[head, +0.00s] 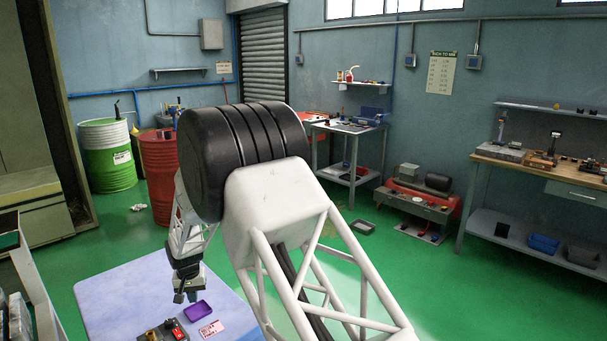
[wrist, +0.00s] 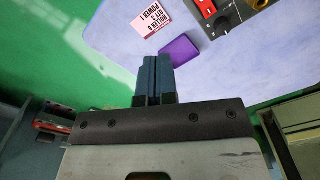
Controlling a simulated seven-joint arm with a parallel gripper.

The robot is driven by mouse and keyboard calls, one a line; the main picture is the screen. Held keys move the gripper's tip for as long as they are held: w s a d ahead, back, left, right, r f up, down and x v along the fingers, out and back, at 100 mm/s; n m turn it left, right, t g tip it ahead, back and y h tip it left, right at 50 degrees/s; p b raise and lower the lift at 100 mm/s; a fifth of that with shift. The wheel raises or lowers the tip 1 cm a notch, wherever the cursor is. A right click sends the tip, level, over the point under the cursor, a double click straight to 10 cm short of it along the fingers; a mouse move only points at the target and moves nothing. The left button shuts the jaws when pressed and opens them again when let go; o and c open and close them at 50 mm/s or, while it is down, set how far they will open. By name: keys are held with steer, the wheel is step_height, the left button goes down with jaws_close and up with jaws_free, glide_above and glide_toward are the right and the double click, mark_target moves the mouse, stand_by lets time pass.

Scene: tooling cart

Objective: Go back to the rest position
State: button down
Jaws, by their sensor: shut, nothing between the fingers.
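My white arm with a black joint covers much of the middle of the head view and hides part of the cart.
A pink label card (head: 211,329) and a dark control box with a red switch (head: 172,331) lie on the cart top. Green and red drums (head: 107,155) stand behind. A workbench (head: 540,170) stands at the right. Green floor between them is mostly clear.

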steer(key=s+d+r, duration=0.3)
steer(key=d+r, duration=1.3)
steer(key=d, duration=0.2)
steer(key=s+d+r+m+t, duration=0.1)
steer(key=s+d+r, duration=0.4)
steer(key=d, duration=0.3)
steer(key=s+d+r, duration=0.5)
steer(key=d+r, duration=0.1)
steer(key=d, duration=0.2)
steer(key=s+d+r+m, duration=0.1)
steer(key=s+d+r, duration=0.2)
steer(key=s+d, duration=0.45)
steer(key=s+d+r, duration=0.2)
steer(key=s+d, duration=0.4)
steer(key=s, duration=0.2)
steer(key=s+d, duration=0.3)
steer(key=s, duration=0.5)
steer(key=s+d+f+t, duration=0.1)
steer(key=s+d, duration=0.3)
steer(key=s, duration=0.4)
steer(key=shift+f+m, duration=0.15)
steer(key=shift+m, duration=0.25)
